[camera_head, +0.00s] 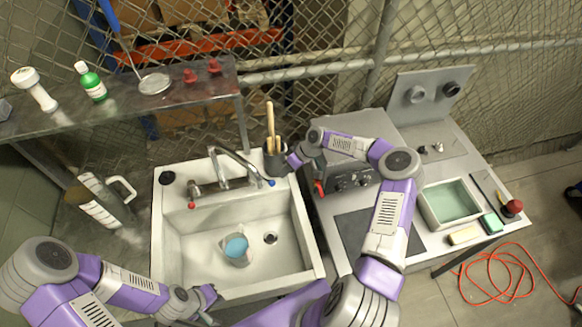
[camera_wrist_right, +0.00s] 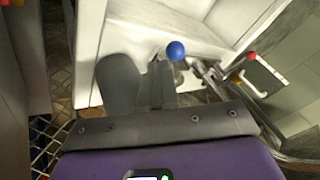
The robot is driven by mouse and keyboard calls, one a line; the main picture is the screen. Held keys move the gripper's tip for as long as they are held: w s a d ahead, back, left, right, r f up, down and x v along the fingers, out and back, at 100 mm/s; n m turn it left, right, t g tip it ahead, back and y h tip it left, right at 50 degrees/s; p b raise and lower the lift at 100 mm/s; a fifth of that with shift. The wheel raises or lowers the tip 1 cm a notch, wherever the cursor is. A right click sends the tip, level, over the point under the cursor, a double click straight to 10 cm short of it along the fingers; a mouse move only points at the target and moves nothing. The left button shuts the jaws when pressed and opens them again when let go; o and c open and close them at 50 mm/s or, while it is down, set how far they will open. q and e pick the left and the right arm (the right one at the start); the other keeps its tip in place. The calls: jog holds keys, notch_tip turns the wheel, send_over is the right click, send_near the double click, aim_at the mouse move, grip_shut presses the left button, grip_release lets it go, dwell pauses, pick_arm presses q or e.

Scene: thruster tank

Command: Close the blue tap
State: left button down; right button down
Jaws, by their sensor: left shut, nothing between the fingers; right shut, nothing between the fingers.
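The blue tap (camera_head: 271,183) is a small blue ball on a lever at the right of the sink's metal faucet (camera_head: 235,165). In the right wrist view the blue ball (camera_wrist_right: 176,50) shows just beyond my fingertips. My right gripper (camera_head: 289,163) is shut and empty, close to the blue tap on its upper right side; I cannot tell whether they touch. The red tap (camera_head: 192,206) is at the faucet's left end. My left gripper (camera_head: 212,294) is shut and empty by the sink's front edge. Whether water runs is unclear.
The white sink (camera_head: 170,250) holds a mug (camera_head: 236,247) with a blue inside. A dark holder with wooden handles (camera_head: 270,125) stands behind the blue tap, close to my right gripper. A metal shelf (camera_head: 130,105) is at the back left. A green-filled basin (camera_head: 450,203) is at the right.

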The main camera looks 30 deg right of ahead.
pick_arm(q)
jog(key=shift+f+b, duration=0.3)
jog(key=shift+f, duration=0.15)
pick_arm(e)
jog(key=x, duration=0.3)
jog(key=shift+w, duration=0.1)
pick_arm(q)
jog(key=shift+f, duration=0.15)
pick_arm(e)
jog(key=shift+a, duration=0.2)
